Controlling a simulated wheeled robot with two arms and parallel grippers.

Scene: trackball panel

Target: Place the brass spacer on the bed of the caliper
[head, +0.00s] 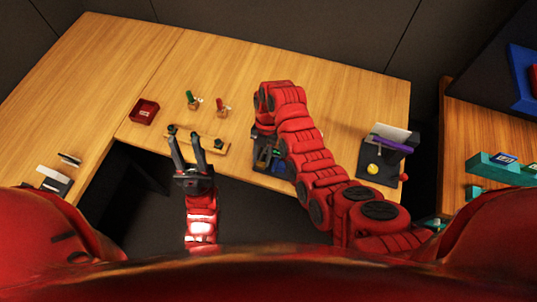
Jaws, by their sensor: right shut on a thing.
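A dark device with a small green display, apparently the caliper (263,160), sits at the desk's front edge, partly covered by my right arm. My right gripper (263,133) points down at the caliper from above. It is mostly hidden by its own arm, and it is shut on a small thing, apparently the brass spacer. The spacer itself is hidden, so I cannot tell whether it touches the bed. My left gripper (186,146) is open and empty, its two dark fingers apart over a light wooden strip with dark knobs (207,145).
A red tray (145,112) stands at the left. A green-handled item (190,99) and a red-handled item (220,106) lie behind the strip. A dark stand with a yellow ball (373,169) is at the right. The back of the desk (225,65) is clear.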

